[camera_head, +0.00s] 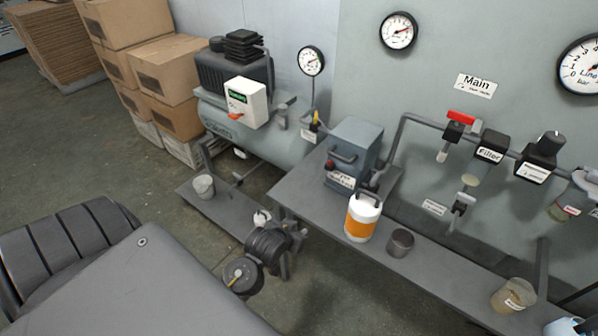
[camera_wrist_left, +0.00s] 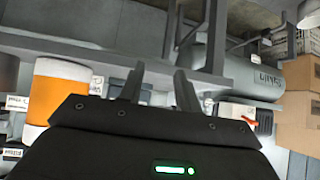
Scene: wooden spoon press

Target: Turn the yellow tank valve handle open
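The small yellow tank valve handle (camera_head: 316,119) stands upright at the right end of the grey compressor tank (camera_head: 240,134), below a round gauge (camera_head: 311,61). My left gripper (camera_head: 262,217) is low in front of the tank, well short of the handle and apart from it. In the left wrist view its two fingers (camera_wrist_left: 159,88) are spread with nothing between them. The tank also shows there (camera_wrist_left: 240,72), but I cannot make out the yellow handle. My right gripper is not in view.
A blue-grey box (camera_head: 352,145), an orange-and-white canister (camera_head: 363,216) and a dark cup (camera_head: 400,242) stand on the grey bench (camera_head: 310,190). A white switch box (camera_head: 246,101) with an orange-red lever is on the compressor. Cardboard boxes (camera_head: 171,67) are stacked at left.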

